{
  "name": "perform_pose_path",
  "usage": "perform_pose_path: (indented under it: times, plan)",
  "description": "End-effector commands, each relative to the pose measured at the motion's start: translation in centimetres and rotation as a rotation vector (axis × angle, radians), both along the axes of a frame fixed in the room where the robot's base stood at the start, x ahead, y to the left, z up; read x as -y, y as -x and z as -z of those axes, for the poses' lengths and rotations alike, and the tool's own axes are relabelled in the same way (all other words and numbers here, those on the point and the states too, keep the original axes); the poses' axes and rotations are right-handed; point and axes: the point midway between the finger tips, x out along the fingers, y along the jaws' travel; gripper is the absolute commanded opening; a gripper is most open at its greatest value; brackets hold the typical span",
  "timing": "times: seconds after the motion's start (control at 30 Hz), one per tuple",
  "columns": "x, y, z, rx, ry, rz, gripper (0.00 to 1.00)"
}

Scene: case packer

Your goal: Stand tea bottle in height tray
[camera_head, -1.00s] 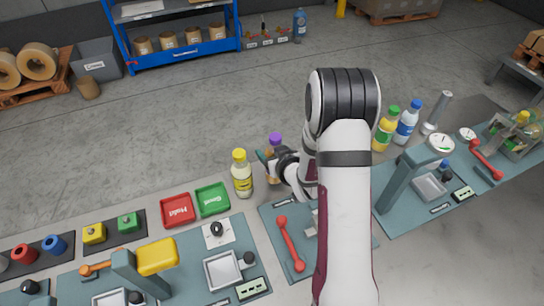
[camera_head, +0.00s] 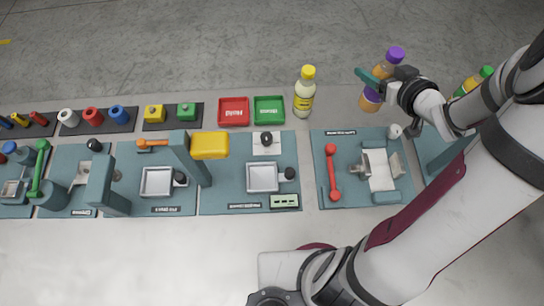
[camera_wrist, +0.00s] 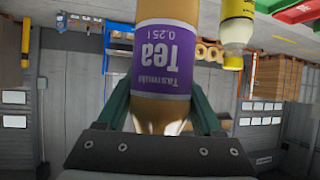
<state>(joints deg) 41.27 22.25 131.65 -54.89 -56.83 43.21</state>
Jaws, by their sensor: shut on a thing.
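The tea bottle (camera_head: 386,68) has a purple cap, an amber body and a purple label. In the wrist view its label (camera_wrist: 163,72) reads "Tea 0.25 l" and appears upside down. My gripper (camera_head: 381,84) is shut around the bottle, with its teal fingers (camera_wrist: 160,108) on either side. In the head view the bottle leans, cap up and to the right; I cannot tell its clearance above the bench. One grey square tray (camera_head: 262,190) and another like it (camera_head: 157,194) sit on teal stations. Their labels are too small to read, so I cannot tell which is the height tray.
A yellow-capped bottle (camera_head: 304,96) stands left of the tea bottle. Red (camera_head: 234,110) and green (camera_head: 269,109) trays lie beside it. Posts (camera_head: 190,158), a yellow block-shaped part (camera_head: 210,145) and a red handle (camera_head: 332,172) rise near the stations. The front bench strip is clear.

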Motion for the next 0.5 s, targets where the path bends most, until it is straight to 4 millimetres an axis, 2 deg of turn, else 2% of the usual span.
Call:
perform_pose_path:
  times: [0.13, 0.23, 0.3, 0.4, 0.5]
  plan:
    - [-5.8, 0.2, -1.0, 0.002, 0.001, -0.309, 0.0]
    - [-10.1, 1.8, -1.4, 0.001, 0.001, -0.562, 0.0]
    - [-12.9, 3.9, -1.4, -0.001, 0.0, -0.752, 0.0]
    - [-15.8, 7.7, -1.2, -0.002, -0.001, -1.024, 0.0]
    - [-17.1, 11.6, -0.9, -0.001, 0.0, -1.258, 0.0]
